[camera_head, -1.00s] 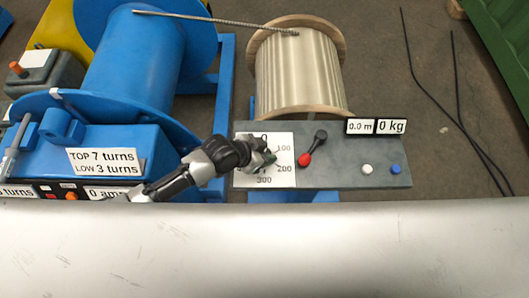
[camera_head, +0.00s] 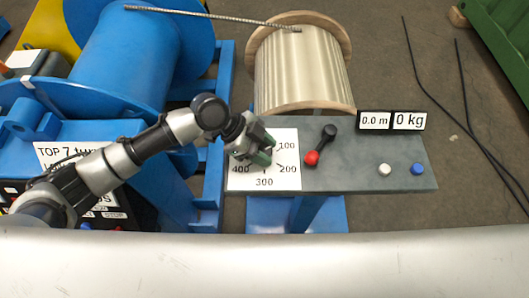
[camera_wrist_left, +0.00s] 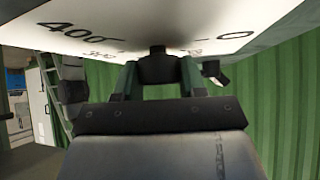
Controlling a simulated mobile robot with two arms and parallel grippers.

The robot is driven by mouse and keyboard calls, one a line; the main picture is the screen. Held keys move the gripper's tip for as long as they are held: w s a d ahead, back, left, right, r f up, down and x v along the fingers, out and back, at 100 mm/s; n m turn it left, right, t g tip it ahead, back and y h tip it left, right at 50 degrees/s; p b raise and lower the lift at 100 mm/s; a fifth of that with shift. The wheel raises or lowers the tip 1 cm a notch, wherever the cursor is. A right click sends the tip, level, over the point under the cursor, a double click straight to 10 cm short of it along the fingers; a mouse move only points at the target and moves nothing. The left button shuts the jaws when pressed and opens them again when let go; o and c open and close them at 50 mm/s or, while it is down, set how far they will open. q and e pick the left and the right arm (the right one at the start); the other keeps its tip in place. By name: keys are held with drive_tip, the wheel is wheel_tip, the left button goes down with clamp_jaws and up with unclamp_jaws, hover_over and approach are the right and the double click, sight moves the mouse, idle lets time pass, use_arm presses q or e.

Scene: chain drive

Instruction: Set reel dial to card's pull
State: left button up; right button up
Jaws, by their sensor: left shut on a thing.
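The white dial face (camera_head: 285,183) lies on the left end of the grey panel, with 100, 200, 300 and 400 readable around it. My left gripper (camera_head: 261,148) is over its middle and hides the dial's knob and the upper left of the face. In the left wrist view the green fingers (camera_wrist_left: 158,80) are shut on the black knob (camera_wrist_left: 157,66), under the face marked 400 and 0. Where the knob points cannot be told. My right gripper is out of view.
The grey panel (camera_head: 350,178) also holds a red-tipped black lever (camera_head: 318,147), a white button (camera_head: 384,170) and a blue button (camera_head: 417,168). Displays (camera_head: 391,120) read 0.0 m and 0 kg. A wooden reel (camera_head: 303,70) stands behind, the blue winch (camera_head: 120,60) at left.

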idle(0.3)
use_arm(q)
drive_tip(key=o, duration=0.9)
drive_tip(key=shift+o, duration=0.2)
drive_tip(key=b+v, duration=0.1)
drive_tip(key=v, duration=0.9)
drive_tip(key=shift+w+a+r, duration=0.2)
drive_tip(key=shift+r, duration=0.1)
drive_tip(key=shift+f, duration=0.1)
